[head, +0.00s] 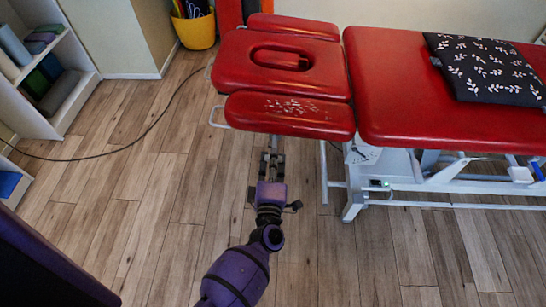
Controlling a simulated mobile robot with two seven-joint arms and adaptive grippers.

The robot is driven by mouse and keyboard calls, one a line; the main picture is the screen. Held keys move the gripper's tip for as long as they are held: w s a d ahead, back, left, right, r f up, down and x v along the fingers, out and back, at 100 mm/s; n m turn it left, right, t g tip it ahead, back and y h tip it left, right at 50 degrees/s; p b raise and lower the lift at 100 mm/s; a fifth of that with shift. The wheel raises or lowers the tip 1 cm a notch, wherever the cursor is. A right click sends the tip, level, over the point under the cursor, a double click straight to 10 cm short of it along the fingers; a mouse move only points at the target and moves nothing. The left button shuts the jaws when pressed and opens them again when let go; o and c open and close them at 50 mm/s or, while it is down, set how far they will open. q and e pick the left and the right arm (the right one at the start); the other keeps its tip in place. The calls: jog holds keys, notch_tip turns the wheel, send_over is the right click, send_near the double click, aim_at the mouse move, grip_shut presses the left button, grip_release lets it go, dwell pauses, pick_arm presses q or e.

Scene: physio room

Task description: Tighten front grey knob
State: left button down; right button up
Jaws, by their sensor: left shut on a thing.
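The red treatment table has a headrest section (275,62) with a face hole and a front armrest pad (290,115) with worn white patches. My left gripper (272,160) is just below the front edge of that pad, its fingers pointing toward the table. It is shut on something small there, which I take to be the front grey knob. The knob itself is hidden or too small to make out between the fingers and under the pad. My right gripper is not in view.
A black patterned cushion (485,68) lies on the main red bed (400,110). The white table frame (420,183) stands at the right. A cable (130,145) crosses the floor. A shelf (62,100) and yellow pot (195,31) stand at the left. Wooden floor is clear around my arm.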

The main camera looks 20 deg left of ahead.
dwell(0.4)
pick_arm(q)
jog(key=c, duration=1.8)
grip_release()
jog(key=shift+s, duration=0.1)
jog(key=v, duration=1.2)
jog(key=shift+d, duration=0.1)
